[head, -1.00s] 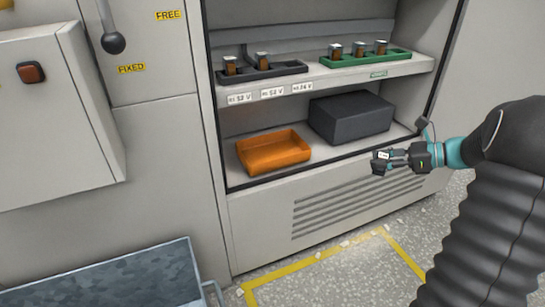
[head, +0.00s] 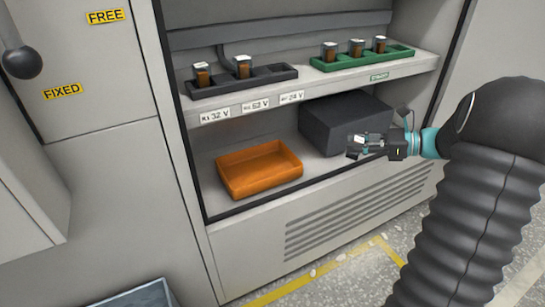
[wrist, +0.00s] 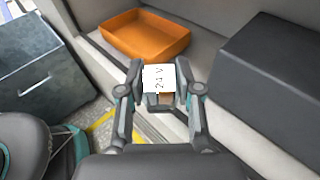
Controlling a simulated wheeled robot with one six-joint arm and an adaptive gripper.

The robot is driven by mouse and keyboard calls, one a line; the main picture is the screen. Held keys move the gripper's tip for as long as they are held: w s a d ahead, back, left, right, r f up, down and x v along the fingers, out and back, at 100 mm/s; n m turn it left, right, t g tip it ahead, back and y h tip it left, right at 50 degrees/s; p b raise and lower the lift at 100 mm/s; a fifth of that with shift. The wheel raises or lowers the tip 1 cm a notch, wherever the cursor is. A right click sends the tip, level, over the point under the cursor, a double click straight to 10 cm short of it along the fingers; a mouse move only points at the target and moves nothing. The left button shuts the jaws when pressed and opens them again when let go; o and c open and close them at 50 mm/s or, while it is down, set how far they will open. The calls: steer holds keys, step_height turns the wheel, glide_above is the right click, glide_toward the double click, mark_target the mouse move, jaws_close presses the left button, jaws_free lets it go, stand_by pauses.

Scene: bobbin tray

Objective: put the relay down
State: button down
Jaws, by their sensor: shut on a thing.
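My gripper (head: 357,146) is shut on a relay with a white top marked "24 V" (wrist: 158,78), which shows between the fingers in the wrist view. In the head view the gripper is in front of the dark box on the lower shelf, right of the orange bin (head: 260,170). The bin looks empty and also shows ahead of the gripper in the wrist view (wrist: 128,47). On the upper shelf a dark tray (head: 243,86) holds two relays at its left and middle; its right part is empty. A green tray (head: 376,58) holds three relays.
The dark box (head: 330,125) stands behind the gripper; it fills the right of the wrist view. Voltage labels (head: 255,105) line the upper shelf edge. A grey metal bin (head: 140,296) stands on the floor at lower left. Free shelf shows between the orange bin and dark box.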

steer(key=shift+t+y, duration=0.3)
steer(key=shift+y, duration=0.4)
steer(key=x, duration=0.6)
steer(key=f+b+x, duration=0.1)
steer(key=x, duration=0.5)
steer(key=b+x, duration=0.1)
steer(key=x, duration=0.5)
steer(key=shift+w+a+f, duration=0.15)
steer(key=shift+a+f, duration=0.05)
steer(key=shift+a, duration=0.1)
steer(key=f, duration=0.2)
steer(key=a+f+b, duration=0.1)
steer(key=f, duration=0.1)
steer(key=shift+w, duration=0.2)
steer(key=shift+w+a+r+g+h, duration=0.1)
steer(key=shift+a+r+g+h, duration=0.3)
steer(key=shift+h, duration=0.5)
steer(key=shift+w+a+g+h+p, duration=0.15)
steer(key=shift+a+g+h+p, duration=0.2)
steer(key=shift+h, duration=0.35)
steer(key=shift+f+b, duration=0.3)
steer(key=shift+f, duration=0.6)
